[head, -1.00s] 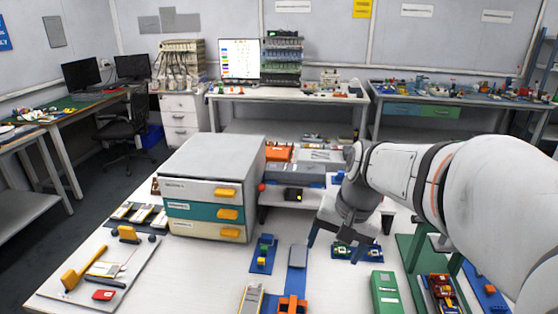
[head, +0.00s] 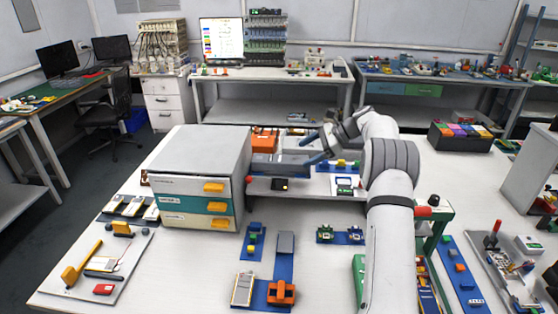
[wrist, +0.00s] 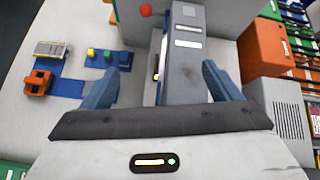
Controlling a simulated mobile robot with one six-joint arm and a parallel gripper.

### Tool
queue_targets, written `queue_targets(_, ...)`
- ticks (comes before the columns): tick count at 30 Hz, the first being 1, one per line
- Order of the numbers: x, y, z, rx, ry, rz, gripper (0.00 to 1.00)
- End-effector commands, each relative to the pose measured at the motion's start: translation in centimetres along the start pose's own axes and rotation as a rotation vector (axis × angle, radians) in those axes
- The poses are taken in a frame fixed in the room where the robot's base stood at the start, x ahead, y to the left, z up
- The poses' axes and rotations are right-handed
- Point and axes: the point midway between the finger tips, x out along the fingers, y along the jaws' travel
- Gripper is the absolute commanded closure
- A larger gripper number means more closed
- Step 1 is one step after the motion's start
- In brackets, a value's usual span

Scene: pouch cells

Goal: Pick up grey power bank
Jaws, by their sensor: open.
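A plain grey rectangular block (head: 286,243), which looks like the grey power bank, lies on the blue mat (head: 268,268) near the table's middle. My gripper (head: 313,150) is well behind it and to its right, raised beside a long grey housing (head: 278,164). In the wrist view my open fingers (wrist: 159,72) are spread either side of that housing (wrist: 187,62), with nothing seen gripped. The blue mat (wrist: 70,88) shows at left there, with an orange part (wrist: 38,82). The grey block is not clearly seen there; the left finger may hide it.
A drawer cabinet (head: 195,195) with yellow handles stands left of the block. Small boards (head: 340,235) lie to the right. White table shows between these items.

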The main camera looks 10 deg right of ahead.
Motion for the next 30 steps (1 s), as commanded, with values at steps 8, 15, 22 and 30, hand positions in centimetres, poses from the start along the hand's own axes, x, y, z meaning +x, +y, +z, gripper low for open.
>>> queue_targets(8,-0.2,-2.8,-4.4,0.176,-0.17,-0.032,0.16)
queue_targets(15,0.5,-3.2,-5.2,0.216,-0.217,-0.034,0.16)
queue_targets(22,2.7,-3.4,-4.7,0.216,-0.216,-0.034,0.16)
queue_targets(30,6.2,-3.8,-3.8,0.217,-0.216,-0.031,0.16)
